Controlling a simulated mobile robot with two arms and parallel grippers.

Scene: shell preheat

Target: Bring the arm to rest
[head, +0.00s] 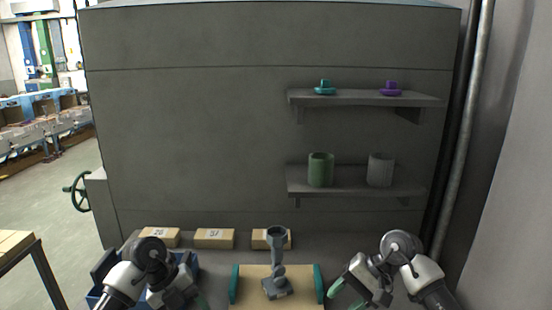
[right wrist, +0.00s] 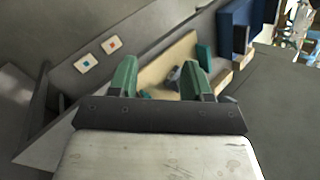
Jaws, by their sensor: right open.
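My right arm comes in at the lower right of the head view. Its gripper (head: 345,296) has green fingers held apart, right of the wooden board. In the right wrist view the two green fingers of the right gripper (right wrist: 160,78) stand apart with nothing between them. My left gripper (head: 198,303) is at the bottom left of the head view, over the blue bin's side; its fingers are mostly cut off, so its opening cannot be told.
A grey fixture (head: 277,287) stands on the wooden board (head: 247,286) with teal side rails. A blue bin (head: 95,296) lies left. Labelled blocks (head: 214,239) sit behind. The upper shelf (head: 357,98) holds teal and purple pieces; the lower shelf (head: 345,186) holds green and grey cylinders.

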